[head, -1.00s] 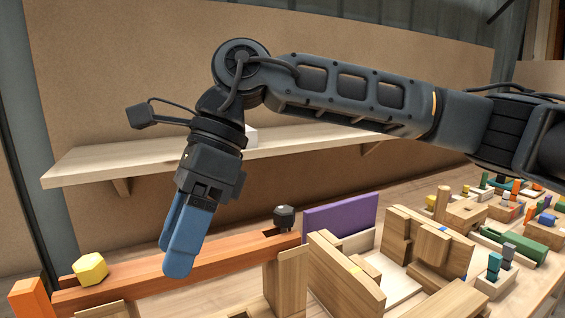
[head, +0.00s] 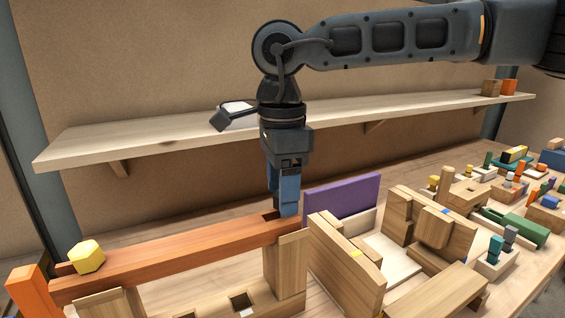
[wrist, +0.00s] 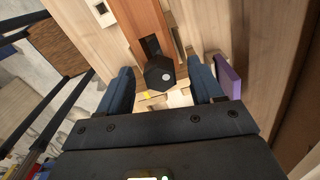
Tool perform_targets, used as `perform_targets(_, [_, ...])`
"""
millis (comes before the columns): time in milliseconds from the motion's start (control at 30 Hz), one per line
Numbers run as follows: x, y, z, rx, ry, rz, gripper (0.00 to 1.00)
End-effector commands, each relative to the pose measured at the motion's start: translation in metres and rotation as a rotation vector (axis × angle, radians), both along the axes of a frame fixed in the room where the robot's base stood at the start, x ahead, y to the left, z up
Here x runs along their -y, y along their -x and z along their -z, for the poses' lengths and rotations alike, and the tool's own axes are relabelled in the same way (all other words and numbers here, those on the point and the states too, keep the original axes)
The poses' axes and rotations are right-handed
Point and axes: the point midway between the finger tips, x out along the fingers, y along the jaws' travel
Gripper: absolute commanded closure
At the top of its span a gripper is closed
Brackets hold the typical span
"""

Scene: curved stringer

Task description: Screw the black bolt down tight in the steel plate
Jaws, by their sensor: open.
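The black bolt (wrist: 158,76) has a dark hexagonal head with a pale dot and sits at the end of a reddish-brown wooden beam (head: 180,262). In the head view my blue fingers hide the bolt. My gripper (head: 285,208) points straight down over that beam end. In the wrist view the bolt head lies between the two open fingers (wrist: 161,70), with a visible gap on each side. Whether the fingertips are level with the head or above it, I cannot tell. I cannot make out a steel plate, nor how deep the bolt sits.
A purple panel (head: 342,197) stands just right of my gripper. Wooden blocks (head: 345,268) crowd the front right. A yellow hexagonal piece (head: 87,257) sits on the beam's left part. A pale shelf (head: 180,135) runs along the wall behind.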

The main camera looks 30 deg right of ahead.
Motion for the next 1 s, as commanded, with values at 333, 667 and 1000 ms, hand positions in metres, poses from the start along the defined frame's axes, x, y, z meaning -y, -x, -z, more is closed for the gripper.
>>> perform_targets(333, [-0.001, 0.0, 0.018, -0.001, -0.001, -0.001, 0.34])
perform_targets(667, [0.0, 0.0, 0.018, 0.0, -0.001, -0.001, 0.5])
perform_targets(1000, [0.0, 0.0, 0.018, 0.0, -0.001, -0.001, 0.83])
